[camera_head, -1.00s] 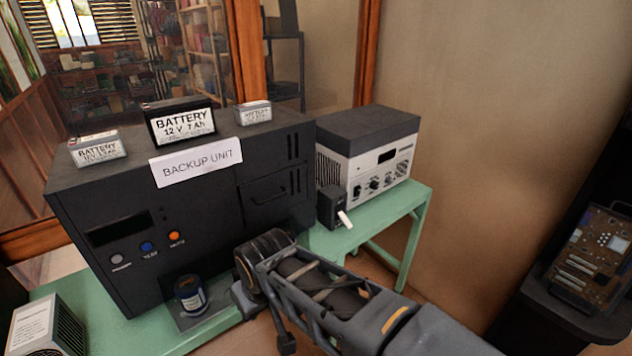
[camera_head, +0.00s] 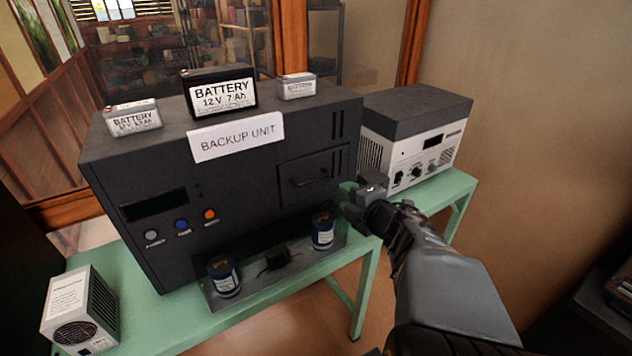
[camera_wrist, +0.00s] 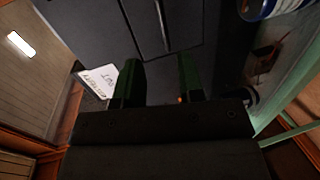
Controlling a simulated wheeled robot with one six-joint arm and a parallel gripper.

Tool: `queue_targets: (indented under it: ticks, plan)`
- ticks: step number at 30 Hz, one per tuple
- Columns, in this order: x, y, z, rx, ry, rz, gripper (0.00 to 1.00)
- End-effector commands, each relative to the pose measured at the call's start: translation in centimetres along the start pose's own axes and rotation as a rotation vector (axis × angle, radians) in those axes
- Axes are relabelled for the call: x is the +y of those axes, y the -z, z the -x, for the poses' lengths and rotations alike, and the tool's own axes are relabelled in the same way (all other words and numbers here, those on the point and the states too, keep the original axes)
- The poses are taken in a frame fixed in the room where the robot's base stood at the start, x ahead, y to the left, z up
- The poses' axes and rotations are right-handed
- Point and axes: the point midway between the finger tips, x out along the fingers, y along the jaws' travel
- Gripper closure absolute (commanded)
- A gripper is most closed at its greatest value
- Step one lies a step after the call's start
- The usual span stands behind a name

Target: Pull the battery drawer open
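The black backup unit (camera_head: 150,170) stands on a green table. The battery drawer (camera_head: 327,165) is at the right of its front, looks shut, and has a dark bar handle (camera_head: 310,181). My gripper (camera_head: 347,188) is just right of the handle and in front of the unit, apart from the handle. In the wrist view my gripper (camera_wrist: 158,75) shows two separated dark green fingers with nothing between them. The handle (camera_wrist: 164,28) shows there as an upright bar beyond the fingertips.
A metal tray (camera_head: 245,291) with two blue cylinders (camera_head: 323,231) and a small black part (camera_head: 277,259) juts out below the drawer. Three batteries (camera_head: 220,94) stand on the unit. A grey-white device (camera_head: 418,150) is close on the right. A vented box (camera_head: 82,310) stands front left.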

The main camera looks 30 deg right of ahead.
Motion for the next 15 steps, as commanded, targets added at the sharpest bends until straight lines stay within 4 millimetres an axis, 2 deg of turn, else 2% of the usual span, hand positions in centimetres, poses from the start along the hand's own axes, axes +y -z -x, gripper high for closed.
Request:
queue_targets:
  ticks: [8, 11, 15]
  plan:
    - [0.4, 0.6, -1.3, 0.057, -0.004, 0.032, 0.65]
    - [0.4, 0.7, -2.3, 0.054, 0.002, 0.032, 0.65]
    - [-0.2, 0.9, -5.4, 0.053, 0.001, 0.036, 0.65]
